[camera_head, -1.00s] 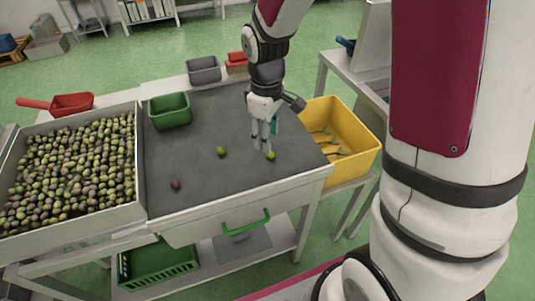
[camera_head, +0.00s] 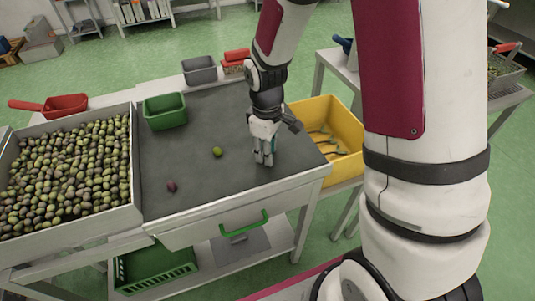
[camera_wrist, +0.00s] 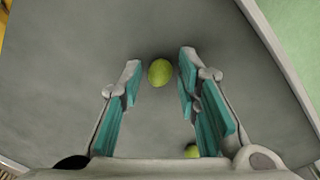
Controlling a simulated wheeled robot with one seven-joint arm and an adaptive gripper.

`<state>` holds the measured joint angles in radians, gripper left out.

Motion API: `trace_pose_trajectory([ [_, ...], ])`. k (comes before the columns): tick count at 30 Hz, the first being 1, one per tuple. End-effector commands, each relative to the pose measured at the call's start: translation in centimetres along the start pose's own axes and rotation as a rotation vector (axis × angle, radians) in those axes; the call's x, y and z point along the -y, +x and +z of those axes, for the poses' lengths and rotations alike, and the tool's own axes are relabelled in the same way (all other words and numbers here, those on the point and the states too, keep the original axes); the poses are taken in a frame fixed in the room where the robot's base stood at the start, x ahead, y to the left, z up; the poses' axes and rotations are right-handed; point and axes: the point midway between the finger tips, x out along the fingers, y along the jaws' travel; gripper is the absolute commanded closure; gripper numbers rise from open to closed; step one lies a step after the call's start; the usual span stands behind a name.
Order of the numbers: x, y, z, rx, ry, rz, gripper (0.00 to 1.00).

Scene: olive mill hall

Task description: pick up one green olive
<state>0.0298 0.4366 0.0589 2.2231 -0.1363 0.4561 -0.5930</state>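My gripper (camera_head: 264,163) points down at the dark worktop (camera_head: 190,190), near its right front part. In the wrist view my gripper (camera_wrist: 160,66) is open, with teal-padded fingers apart. A green olive (camera_wrist: 159,72) lies between the fingertips, with a gap on each side. In the head view that olive is hidden by my gripper. A second green olive (camera_head: 217,152) lies to the left on the worktop. It also shows at the bottom of the wrist view (camera_wrist: 192,151), partly covered by the gripper body. A dark purple olive (camera_head: 171,187) lies farther left.
A large tray (camera_head: 137,190) full of mixed olives stands at the left. A green bin (camera_head: 165,111), a grey bin (camera_head: 199,70) and red containers (camera_head: 236,62) line the back. A yellow crate (camera_head: 345,126) stands right of the worktop. The worktop's middle is mostly clear.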

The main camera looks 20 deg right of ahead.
Motion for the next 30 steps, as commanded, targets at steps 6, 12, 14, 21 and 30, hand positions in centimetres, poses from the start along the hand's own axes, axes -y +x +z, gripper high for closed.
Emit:
trace_pose_trajectory([
  [6,0.0,0.0,0.0,0.000,0.000,0.000,0.91],
  [12,0.0,0.0,0.0,0.000,0.000,0.000,0.91],
  [14,0.0,-0.1,0.0,-0.001,0.000,0.001,0.91],
  [21,-0.1,-1.7,0.0,-0.002,0.001,0.002,0.91],
  [30,2.3,-4.1,2.5,0.001,-0.001,0.000,0.91],
])
